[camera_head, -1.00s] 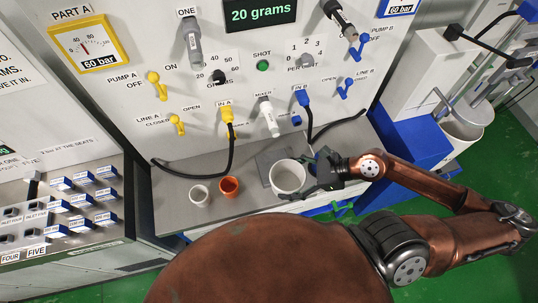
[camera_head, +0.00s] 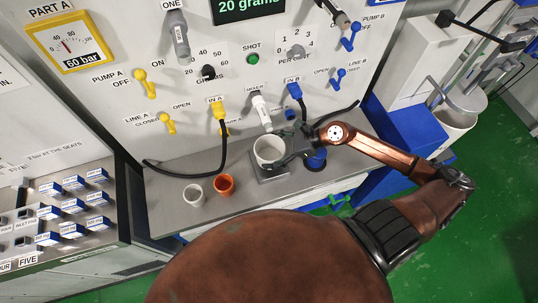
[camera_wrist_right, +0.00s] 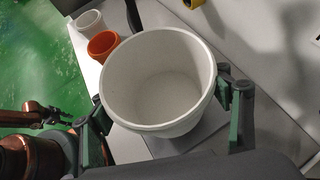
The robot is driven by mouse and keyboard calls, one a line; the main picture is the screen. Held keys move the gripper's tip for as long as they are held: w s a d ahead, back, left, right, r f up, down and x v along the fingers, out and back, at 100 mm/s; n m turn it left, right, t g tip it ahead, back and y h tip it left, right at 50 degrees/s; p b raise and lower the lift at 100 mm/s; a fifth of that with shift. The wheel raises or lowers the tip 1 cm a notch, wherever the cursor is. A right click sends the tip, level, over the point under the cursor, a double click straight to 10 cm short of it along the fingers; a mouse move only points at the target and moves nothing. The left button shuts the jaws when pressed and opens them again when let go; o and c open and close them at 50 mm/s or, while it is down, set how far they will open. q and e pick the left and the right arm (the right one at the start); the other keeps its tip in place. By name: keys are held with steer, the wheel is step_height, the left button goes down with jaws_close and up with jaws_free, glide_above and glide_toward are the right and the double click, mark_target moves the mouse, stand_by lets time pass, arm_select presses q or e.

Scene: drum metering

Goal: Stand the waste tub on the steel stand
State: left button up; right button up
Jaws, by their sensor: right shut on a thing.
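The waste tub (camera_head: 269,152) is a white, empty, upright round tub, at the middle of the bench in the head view. My right gripper (camera_head: 291,152) is shut on it from the right; in the wrist view its two fingers stand on either side of the tub (camera_wrist_right: 158,80). The steel stand (camera_head: 259,173) is a flat grey plate under the tub, with its front and left edges showing. Whether the tub touches it or hangs slightly above, I cannot tell. My left gripper (camera_wrist_right: 60,114) appears small at the left of the wrist view, its jaws unclear.
A small white cup (camera_head: 194,195) and an orange cup (camera_head: 224,185) stand on the bench to the left. A blue cup (camera_head: 315,161) stands close to the right. The white mixer nozzle (camera_head: 262,113) hangs behind the tub, and a black hose (camera_head: 196,173) loops at the left.

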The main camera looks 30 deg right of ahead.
mark_target(268, 156)
steer(key=shift+w+f, duration=0.25)
steer(key=shift+f, duration=0.05)
step_height(268, 156, down, 3)
steer(key=shift+w+f, duration=0.1)
steer(key=shift+f, duration=0.1)
arm_select(q)
steer(key=shift+s+f, duration=0.1)
steer(key=shift+s, duration=0.55)
arm_select(e)
steer(key=shift+f, duration=0.15)
steer(key=o, duration=1.3)
arm_select(q)
steer(key=shift+f, duration=0.1)
steer(key=shift+w, duration=0.1)
